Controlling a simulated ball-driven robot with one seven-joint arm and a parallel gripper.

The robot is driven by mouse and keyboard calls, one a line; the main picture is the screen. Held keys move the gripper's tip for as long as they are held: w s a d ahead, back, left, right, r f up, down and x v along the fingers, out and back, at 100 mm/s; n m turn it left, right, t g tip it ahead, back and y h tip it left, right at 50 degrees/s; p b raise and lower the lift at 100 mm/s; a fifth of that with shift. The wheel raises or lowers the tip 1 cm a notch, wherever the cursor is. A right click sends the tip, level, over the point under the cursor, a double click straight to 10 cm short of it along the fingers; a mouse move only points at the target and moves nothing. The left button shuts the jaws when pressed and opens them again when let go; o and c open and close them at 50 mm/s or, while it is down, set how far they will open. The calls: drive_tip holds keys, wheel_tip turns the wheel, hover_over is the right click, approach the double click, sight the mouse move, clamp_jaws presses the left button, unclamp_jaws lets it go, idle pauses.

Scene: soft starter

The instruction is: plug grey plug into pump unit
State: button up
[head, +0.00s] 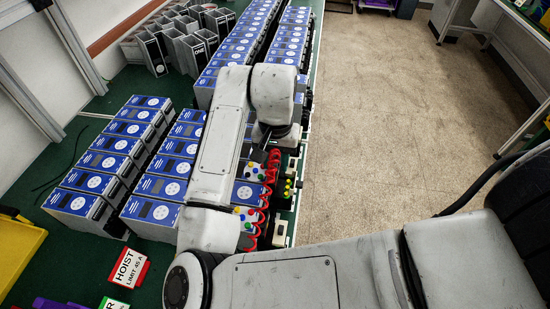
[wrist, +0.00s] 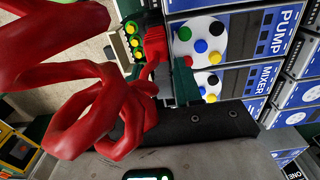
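The pump unit (wrist: 290,20) is at the upper right of the wrist view, with a blue PUMP label and a round white panel of coloured sockets. A red connector body (wrist: 156,45) is beside that panel, joined to a thick red coiled cable. I cannot make out a separate grey plug. My gripper (head: 270,143) is over the right edge of the bench, beside the unit row. In the wrist view, its dark mount and a dark finger lie close below the sockets. Its fingertips are mostly hidden, so its grasp is unclear.
The mixer unit (wrist: 252,78) sits directly beside the pump unit. Yellow-green terminals (wrist: 134,42) stand near the red connector. More blue-faced units (head: 92,182) fill the bench in rows. A red HOIST sign (head: 128,268) is at the front. Bare floor (head: 370,130) is to the right.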

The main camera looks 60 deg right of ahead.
sight(275, 156)
drive_tip(key=shift+w+a+r, duration=0.1)
drive_tip(key=shift+w, duration=0.2)
drive_tip(key=shift+r, duration=0.25)
drive_tip(key=r, duration=1)
drive_tip(key=shift+s, duration=0.2)
